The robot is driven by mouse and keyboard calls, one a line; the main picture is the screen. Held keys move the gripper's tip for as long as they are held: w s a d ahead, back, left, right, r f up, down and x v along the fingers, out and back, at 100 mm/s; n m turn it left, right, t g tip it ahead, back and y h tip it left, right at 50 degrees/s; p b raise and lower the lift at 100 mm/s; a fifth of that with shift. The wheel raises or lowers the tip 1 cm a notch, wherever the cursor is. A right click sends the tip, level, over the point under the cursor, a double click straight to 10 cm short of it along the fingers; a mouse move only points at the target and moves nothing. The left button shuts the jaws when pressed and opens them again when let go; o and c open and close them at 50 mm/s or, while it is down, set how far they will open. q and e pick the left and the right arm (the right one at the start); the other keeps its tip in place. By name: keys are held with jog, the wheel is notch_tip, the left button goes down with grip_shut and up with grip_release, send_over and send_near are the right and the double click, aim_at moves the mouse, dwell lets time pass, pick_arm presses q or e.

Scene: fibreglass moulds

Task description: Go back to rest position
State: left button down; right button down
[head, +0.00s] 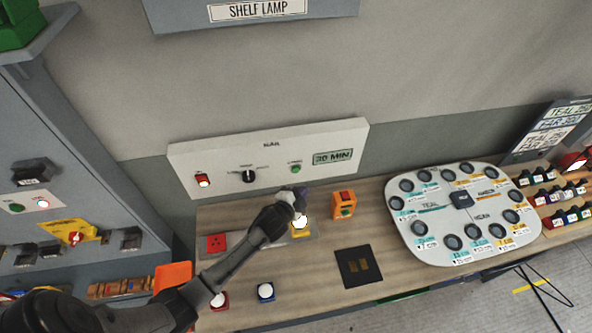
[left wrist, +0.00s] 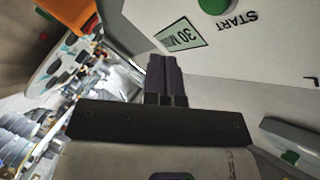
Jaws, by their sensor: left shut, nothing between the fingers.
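My left arm comes in from the lower left in the head view. My left gripper (head: 300,194) is over the back of the wooden bench (head: 205,281), just in front of the white control panel (head: 230,165). Its dark fingers are together and empty in the left wrist view (left wrist: 166,78). That view also shows the panel's green START button (left wrist: 213,5) and its "30 MIN" display (left wrist: 184,44). A lit round lamp or button on a yellow base (head: 301,229) is just below the gripper. My right gripper is not in view.
An orange box (head: 343,204) stands right of the gripper. A black square pad (head: 358,266) and a blue-based button (head: 265,291) lie nearer the front edge. A large white round-cornered board (head: 465,240) with dark round cups fills the right. Small bottles in racks (head: 560,200) stand at far right.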

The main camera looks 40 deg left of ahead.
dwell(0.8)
pick_arm(q)
notch_tip(320, 180, down, 2)
jog(key=s+a+n+g+y, duration=0.2)
jog(key=s+n+g, duration=0.1)
jog(key=n+g, duration=0.15)
jog(key=s+d+r+n+g+h+p, duration=0.1)
jog(key=s+d+r, duration=0.25)
jog(key=s, duration=0.35)
jog(key=s+d+r+n+g+h, duration=0.1)
jog(key=s+d+r+g+h, duration=0.15)
jog(key=s+d, duration=0.3)
jog(key=s+d+r+n+g+h+p, duration=0.1)
jog(key=s+d+r, duration=0.3)
jog(key=s, duration=0.3)
jog(key=s+d+f+g+p, duration=0.1)
jog(key=s+f+g, duration=0.1)
jog(key=s, duration=1)
jog(key=shift+d+f+g+p, duration=0.25)
jog(key=shift+f+g+p, duration=0.05)
jog(key=shift+f, duration=0.6)
